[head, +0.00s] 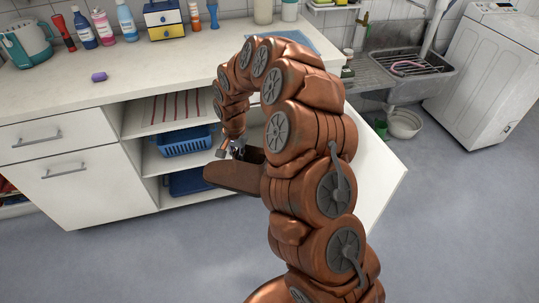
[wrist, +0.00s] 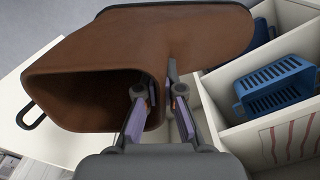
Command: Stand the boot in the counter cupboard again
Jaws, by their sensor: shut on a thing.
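The brown boot (head: 232,179) is held in the air in front of the open counter cupboard (head: 136,161). In the head view its toe points left, its sole is down and its dark shaft opening faces up. In the wrist view the boot (wrist: 110,55) fills the upper left, with the shaft opening toward the lower left. My gripper (wrist: 168,88) is shut on the wall of the boot's shaft.
A blue basket (head: 184,142) stands on the middle shelf, a second blue container (head: 188,182) below it, and a red-striped cloth (head: 176,108) on the upper shelf. The white cupboard door (head: 382,180) stands open at right.

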